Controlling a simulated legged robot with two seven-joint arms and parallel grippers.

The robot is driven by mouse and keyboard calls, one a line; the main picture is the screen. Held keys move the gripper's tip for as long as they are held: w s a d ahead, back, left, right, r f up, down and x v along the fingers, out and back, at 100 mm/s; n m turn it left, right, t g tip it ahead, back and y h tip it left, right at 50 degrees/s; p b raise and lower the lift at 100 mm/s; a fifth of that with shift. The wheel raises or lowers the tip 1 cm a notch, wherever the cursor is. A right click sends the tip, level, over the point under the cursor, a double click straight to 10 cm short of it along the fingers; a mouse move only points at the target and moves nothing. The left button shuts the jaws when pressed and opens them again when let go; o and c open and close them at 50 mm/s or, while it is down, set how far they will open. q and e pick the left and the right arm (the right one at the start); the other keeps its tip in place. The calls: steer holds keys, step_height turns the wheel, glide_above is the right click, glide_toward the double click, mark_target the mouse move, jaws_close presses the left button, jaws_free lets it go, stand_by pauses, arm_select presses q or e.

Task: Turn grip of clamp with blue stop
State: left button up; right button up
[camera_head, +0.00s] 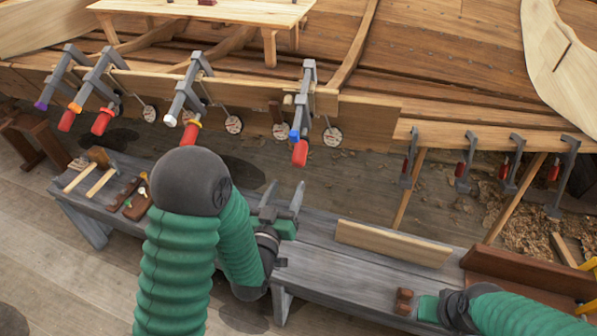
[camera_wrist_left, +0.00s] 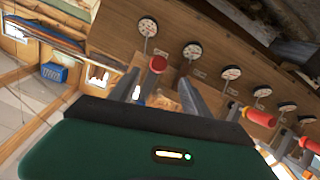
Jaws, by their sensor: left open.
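The clamp with the blue stop (camera_head: 294,136) hangs on the plank edge at top centre in the head view, its grey bar upright and its red grip (camera_head: 300,153) pointing down. My left gripper (camera_head: 286,186) is open and empty, below that grip and apart from it, with both grey fingers pointing up. In the left wrist view, a red grip (camera_wrist_left: 157,63) shows near the gap between the open fingers (camera_wrist_left: 160,76); I cannot tell its clamp for certain. My right gripper (camera_head: 428,307) is low at the right; its fingers cannot be made out.
Other red-gripped clamps with a purple stop (camera_head: 41,105), an orange stop (camera_head: 75,107) and a pale stop (camera_head: 170,120) hang to the left. Round tags (camera_head: 332,136) hang along the plank. A grey bench (camera_head: 330,275) with a loose board (camera_head: 393,243) lies below.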

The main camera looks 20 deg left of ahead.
mark_target(297, 165)
arm_select(q)
steer(key=w, duration=0.3)
steer(key=shift+w+d+r+p, duration=0.15)
steer(key=shift+w+r+p, duration=0.05)
steer(key=shift+p, duration=0.2)
steer(key=w, duration=0.8)
steer(key=shift+f, duration=0.15)
jaws_close()
